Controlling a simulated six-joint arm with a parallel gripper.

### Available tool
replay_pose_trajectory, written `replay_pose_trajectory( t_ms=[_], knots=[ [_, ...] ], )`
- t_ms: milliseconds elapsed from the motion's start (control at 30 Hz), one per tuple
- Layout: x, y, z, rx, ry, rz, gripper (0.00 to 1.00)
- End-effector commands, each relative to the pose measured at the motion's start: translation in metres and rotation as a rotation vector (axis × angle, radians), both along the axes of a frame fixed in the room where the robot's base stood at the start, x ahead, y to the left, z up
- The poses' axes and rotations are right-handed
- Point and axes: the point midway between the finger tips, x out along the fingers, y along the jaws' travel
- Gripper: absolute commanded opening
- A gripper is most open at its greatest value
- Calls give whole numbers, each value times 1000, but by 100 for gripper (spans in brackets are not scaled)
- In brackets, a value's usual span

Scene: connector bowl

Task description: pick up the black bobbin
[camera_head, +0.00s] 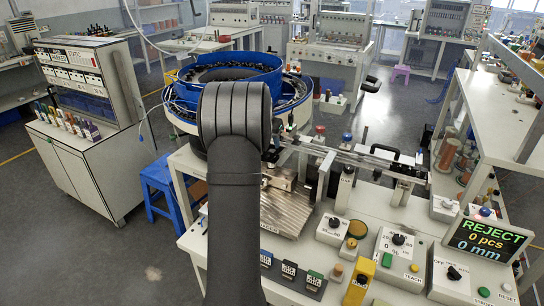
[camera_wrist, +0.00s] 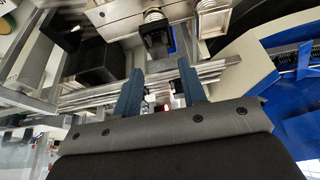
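My gripper (camera_wrist: 160,70) shows in the wrist view with its two blue-grey fingers apart and nothing held between them. Metal rails and a black block (camera_wrist: 155,40) lie beyond the fingertips. In the head view my own dark arm rises through the middle and hides the gripper and part of the bench behind it. I cannot pick out the black bobbin with certainty in either view. Several copper-coloured bobbins (camera_head: 446,152) stand at the right in the head view.
A blue bowl feeder (camera_head: 235,70) stands behind my arm. The white bench (camera_head: 375,290) carries a metal rail, control boxes (camera_head: 401,247), a yellow block (camera_head: 358,281) and a REJECT display (camera_head: 490,238). A shelf rises at the right. A blue stool (camera_head: 158,180) stands at the left.

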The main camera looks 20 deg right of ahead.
Motion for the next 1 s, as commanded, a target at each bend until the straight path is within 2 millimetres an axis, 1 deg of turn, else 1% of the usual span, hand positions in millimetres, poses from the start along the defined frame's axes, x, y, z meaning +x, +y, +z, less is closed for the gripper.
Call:
replay_pose_trajectory(
  t_ms=[300, 400, 567, 700, 767, 1000],
  knots=[
    [12, -12, -41, 1, 3, 1, 38],
    [14, -14, -44, 1, 0, 1, 38],
    [14, -13, -44, 1, 0, 1, 38],
    [14, -13, -44, 1, 0, 1, 11],
    [14, -13, -44, 1, 0, 1, 0],
    [14, -13, -43, 1, 0, 1, 0]
  ],
)
